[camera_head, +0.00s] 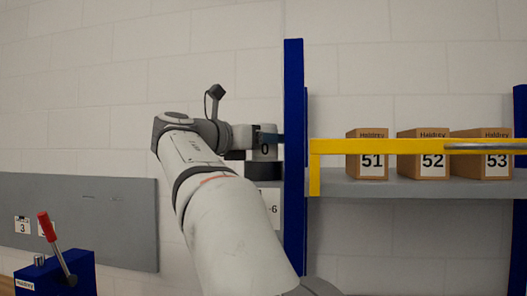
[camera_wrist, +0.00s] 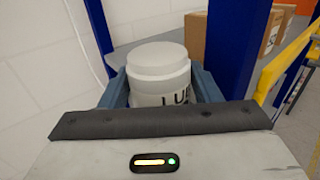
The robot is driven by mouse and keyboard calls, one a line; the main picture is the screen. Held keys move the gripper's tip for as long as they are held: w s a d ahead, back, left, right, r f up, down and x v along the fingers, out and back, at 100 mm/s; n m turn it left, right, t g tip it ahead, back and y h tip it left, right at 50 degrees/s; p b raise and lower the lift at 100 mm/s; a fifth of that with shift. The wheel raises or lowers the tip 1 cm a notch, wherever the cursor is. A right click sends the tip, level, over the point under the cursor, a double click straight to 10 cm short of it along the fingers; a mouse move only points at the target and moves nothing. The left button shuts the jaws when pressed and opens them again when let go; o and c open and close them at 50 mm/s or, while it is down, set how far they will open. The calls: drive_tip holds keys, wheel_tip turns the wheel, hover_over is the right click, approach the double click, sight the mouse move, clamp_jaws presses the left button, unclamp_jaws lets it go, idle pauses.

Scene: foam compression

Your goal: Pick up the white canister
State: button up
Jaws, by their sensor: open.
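The white canister (camera_wrist: 157,62) stands upright in the middle of the wrist view, with a stepped round lid and dark letters starting "LU" on its side. My gripper (camera_wrist: 162,88) is open, with one blue finger on each side of the canister. I cannot tell whether either finger touches it. The canister's lower part is hidden behind the dark pad of my gripper. In the head view my gripper (camera_head: 268,138) is beside the blue post, in front of a pale cylinder marked with a dark character, which seems to be the canister (camera_head: 264,153).
A blue post (camera_head: 293,120) stands just right of my gripper. Beyond it, a yellow bar (camera_head: 400,146) runs before a grey shelf (camera_head: 420,186) with cardboard boxes (camera_head: 371,160) numbered 51, 52 and 53. A blue box with a red-handled lever (camera_head: 49,228) is at lower left.

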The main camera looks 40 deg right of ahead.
drive_tip(key=shift+c, duration=0.3)
drive_tip(key=c, duration=0.6)
drive_tip(key=shift+o, duration=0.2)
